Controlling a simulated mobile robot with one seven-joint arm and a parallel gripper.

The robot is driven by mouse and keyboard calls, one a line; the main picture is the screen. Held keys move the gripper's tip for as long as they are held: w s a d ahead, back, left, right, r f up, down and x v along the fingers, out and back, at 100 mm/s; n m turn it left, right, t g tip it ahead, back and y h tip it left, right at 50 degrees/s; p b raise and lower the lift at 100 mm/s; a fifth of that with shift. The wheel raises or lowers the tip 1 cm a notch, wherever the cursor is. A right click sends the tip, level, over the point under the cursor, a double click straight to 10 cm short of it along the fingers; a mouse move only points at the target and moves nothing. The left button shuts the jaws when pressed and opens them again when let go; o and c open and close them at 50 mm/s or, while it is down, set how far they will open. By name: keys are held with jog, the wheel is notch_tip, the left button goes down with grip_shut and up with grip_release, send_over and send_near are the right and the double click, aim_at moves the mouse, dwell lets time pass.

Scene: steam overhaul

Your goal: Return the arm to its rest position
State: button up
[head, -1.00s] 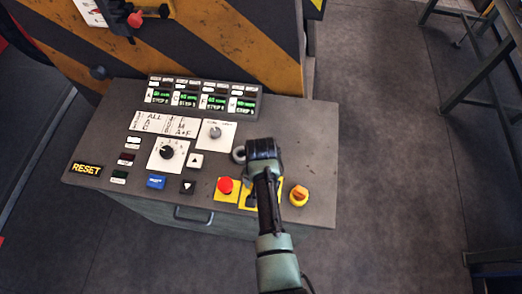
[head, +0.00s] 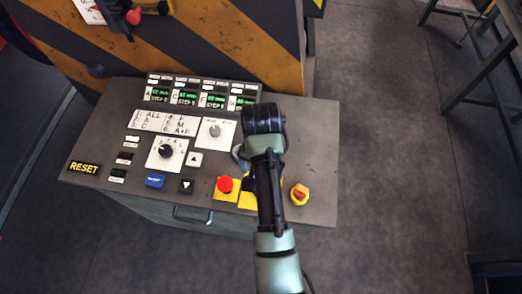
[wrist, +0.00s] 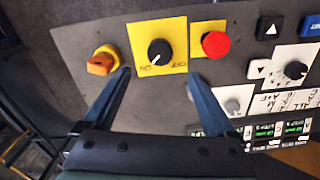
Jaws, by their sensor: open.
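My arm reaches up from the bottom of the head view over the right part of a grey control panel (head: 318,150). In the head view the arm hides the fingers of my gripper. In the wrist view my gripper (wrist: 158,82) shows two blue-grey fingers spread apart with nothing between them. Beyond the fingertips are a black rotary knob (wrist: 159,52) on a yellow plate, an orange knob (wrist: 101,64) and a red button (wrist: 216,44). The fingers appear apart from these controls.
The panel also carries a dial (head: 166,151), a blue button (head: 155,181), a RESET label (head: 84,168) and green displays (head: 185,96). A yellow-and-black striped machine wall (head: 200,40) stands behind. Metal frames (head: 480,90) stand at the right. Floor (head: 400,200) between is clear.

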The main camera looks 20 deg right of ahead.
jog(key=shift+r, duration=1.05)
